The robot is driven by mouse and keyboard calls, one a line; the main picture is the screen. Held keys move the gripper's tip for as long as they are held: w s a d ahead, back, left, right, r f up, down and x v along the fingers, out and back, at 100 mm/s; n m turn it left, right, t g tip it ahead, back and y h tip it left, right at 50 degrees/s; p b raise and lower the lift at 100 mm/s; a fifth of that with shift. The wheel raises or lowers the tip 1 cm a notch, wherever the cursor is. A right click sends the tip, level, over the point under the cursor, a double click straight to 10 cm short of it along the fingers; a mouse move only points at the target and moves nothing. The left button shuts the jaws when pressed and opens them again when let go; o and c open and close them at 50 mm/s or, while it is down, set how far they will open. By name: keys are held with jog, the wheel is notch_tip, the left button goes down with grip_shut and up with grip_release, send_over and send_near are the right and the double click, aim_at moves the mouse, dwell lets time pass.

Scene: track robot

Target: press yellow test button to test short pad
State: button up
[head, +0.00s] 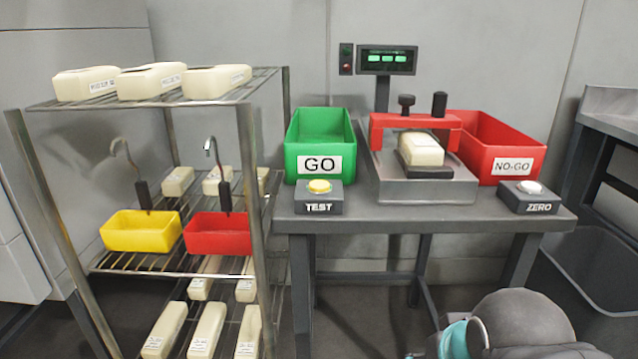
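The yellow test button (319,186) sits on a dark box labelled TEST (319,207) at the front left of the grey table. A cream pad (421,149) lies on the dark plate of the test fixture (425,190), partly under its red bridge (390,122). The fixture stands right of the TEST box. A rounded dark grey and teal part of my arm (520,325) shows at the bottom right. My gripper's fingers cannot be made out. No contact with the button shows.
A green GO bin (320,124) and red NO-GO bin (520,155) flank the fixture. A ZERO button box (528,204) is at the table's right. A display (388,60) stands behind. A metal rack (247,170) with several pads and two trays is left.

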grip_shut()
dwell(1.4)
